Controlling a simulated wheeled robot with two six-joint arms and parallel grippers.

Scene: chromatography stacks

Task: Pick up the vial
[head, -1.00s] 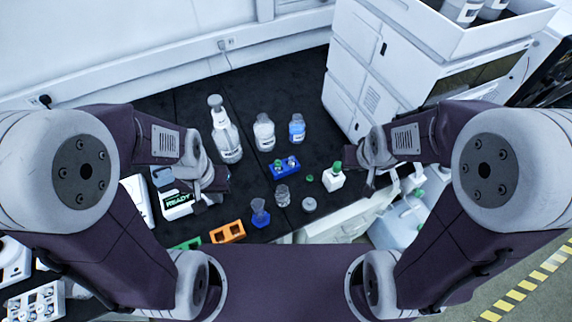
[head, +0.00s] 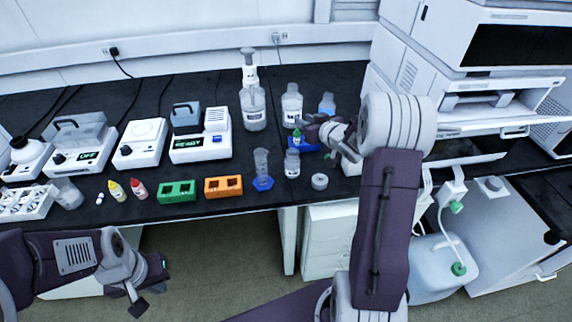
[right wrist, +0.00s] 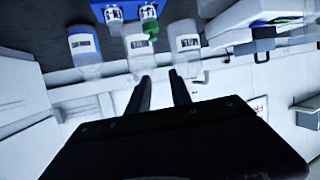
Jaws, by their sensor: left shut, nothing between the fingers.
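A small vial with a green cap (head: 297,134) stands in a blue rack (head: 311,147) behind the bottles' front row, partly hidden by my right arm. In the right wrist view the green cap (right wrist: 151,28) and the blue rack (right wrist: 122,3) show upside down at the top. My right gripper (head: 304,122) is beside the rack, close to the vial. In the right wrist view its fingers (right wrist: 160,77) are apart with nothing between them. My left gripper (head: 140,303) is shut and empty at the lower left, off the bench's front edge.
In front are a glass jar (head: 292,164), a grey round piece (head: 319,181) and a blue-based cylinder (head: 262,172). An orange rack (head: 223,187) lies left; white instruments tower right.

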